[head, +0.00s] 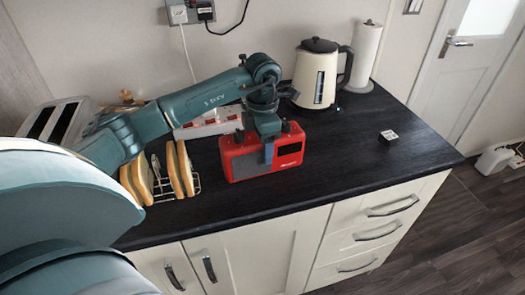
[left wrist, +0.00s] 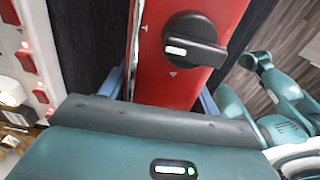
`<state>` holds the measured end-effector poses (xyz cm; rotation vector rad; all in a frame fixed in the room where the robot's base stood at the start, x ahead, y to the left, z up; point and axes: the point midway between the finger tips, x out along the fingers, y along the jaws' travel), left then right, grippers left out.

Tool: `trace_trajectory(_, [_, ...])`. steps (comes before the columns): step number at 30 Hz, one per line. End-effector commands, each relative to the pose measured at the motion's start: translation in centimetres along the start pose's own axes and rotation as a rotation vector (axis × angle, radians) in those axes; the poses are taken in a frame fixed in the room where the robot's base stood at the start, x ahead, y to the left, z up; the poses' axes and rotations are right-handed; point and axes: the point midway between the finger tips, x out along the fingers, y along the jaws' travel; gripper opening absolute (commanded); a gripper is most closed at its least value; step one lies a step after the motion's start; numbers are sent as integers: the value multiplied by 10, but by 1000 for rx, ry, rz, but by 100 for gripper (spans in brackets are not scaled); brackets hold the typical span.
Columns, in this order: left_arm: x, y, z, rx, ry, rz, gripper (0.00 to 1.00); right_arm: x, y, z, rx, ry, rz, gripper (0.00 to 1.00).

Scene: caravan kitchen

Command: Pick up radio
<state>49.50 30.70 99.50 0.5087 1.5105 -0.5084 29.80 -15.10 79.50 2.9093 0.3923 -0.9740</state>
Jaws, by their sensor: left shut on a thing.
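The red radio (head: 240,162) stands upright on the dark countertop in the head view, with a dark display on its front and dark knobs on top. My left gripper (head: 268,145) reaches down over it from above and is shut on it, with one finger showing across its front. In the left wrist view the radio's red top (left wrist: 172,80) and a black knob (left wrist: 195,40) lie between the blue fingers of my left gripper (left wrist: 165,85). I cannot tell whether the radio is clear of the counter. My right gripper is not in view.
A toast rack (head: 160,185) with bread slices stands left of the radio, with a toaster (head: 55,120) behind. A cream kettle (head: 316,75) and paper towel roll (head: 364,55) stand behind right. A small white box (head: 388,135) lies right. The counter's right part (head: 400,160) is mostly clear.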

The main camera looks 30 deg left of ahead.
Motion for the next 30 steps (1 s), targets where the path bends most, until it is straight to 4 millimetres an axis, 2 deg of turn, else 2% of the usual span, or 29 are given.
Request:
trace_trajectory(1, [0,0,0,0,-1,0,36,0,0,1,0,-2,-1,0])
trace_trajectory(8, [0,0,0,0,-1,0,17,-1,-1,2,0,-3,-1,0])
trace_trajectory(17, [-7,1,1,0,-6,2,17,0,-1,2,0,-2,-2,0])
trace_trajectory(20, [-20,1,2,0,-8,4,17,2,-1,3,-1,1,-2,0])
trace_trajectory(30, [-82,1,1,0,-7,3,17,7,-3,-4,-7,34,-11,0])
